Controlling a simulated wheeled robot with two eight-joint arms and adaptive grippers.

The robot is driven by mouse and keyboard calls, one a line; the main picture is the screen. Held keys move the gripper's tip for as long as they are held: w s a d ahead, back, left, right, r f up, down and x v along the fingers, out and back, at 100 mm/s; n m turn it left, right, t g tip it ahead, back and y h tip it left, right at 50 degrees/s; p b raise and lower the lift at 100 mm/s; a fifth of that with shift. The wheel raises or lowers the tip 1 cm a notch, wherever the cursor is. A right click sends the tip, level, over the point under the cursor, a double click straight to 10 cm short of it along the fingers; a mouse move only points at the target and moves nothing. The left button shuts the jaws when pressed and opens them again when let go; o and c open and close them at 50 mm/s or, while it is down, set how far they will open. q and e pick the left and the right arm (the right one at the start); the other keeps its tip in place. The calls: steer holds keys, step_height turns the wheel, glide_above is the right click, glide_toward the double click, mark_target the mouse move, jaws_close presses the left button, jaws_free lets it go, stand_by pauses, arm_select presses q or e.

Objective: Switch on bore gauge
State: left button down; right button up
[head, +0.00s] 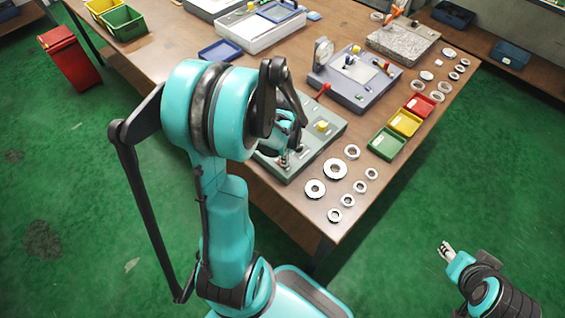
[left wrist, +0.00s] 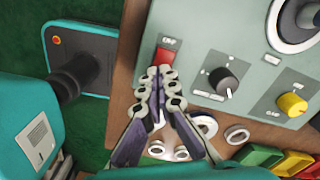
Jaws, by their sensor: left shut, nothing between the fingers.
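The bore gauge unit is a grey-green box (head: 335,124) near the table's front edge, partly hidden by my left arm. In the left wrist view, its panel (left wrist: 205,50) has a red switch (left wrist: 165,60) with a label above it, a black knob (left wrist: 223,80) and a yellow knob (left wrist: 292,104). My left gripper (head: 284,160) is over the box's near left part. In the left wrist view, its shut, empty fingertips (left wrist: 158,72) overlap the lower edge of the switch; I cannot tell whether they touch. My right gripper (head: 446,248) is off the table, its opening unclear.
Several metal rings (head: 335,169) lie right of the box on the wooden table (head: 300,211). Green (head: 387,144), yellow (head: 404,122) and red (head: 420,105) trays stand along the right edge. Another grey instrument (head: 375,92) stands behind.

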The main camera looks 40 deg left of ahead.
arm_select(q)
steer(key=shift+f+b, duration=0.3)
steer(key=shift+f, duration=0.1)
steer(key=shift+r, duration=0.1)
steer(key=shift+r+p, duration=2.75)
steer(key=shift+r, duration=0.75)
steer(key=shift+d+r, duration=0.2)
steer(key=shift+d, duration=0.1)
steer(key=s+d+r+n+t+b, duration=0.2)
steer(key=d+r+n+t, duration=0.1)
steer(key=d+n, duration=0.3)
steer(key=s+d+r+n+t+b, duration=0.2)
steer(key=d+r+n+t+b, duration=0.1)
steer(key=d+n, duration=0.4)
step_height(320, 180, up, 2)
steer(key=shift+s+d+r+t+b, duration=0.25)
steer(key=shift+d+t, duration=0.35)
steer(key=shift+d, duration=0.45)
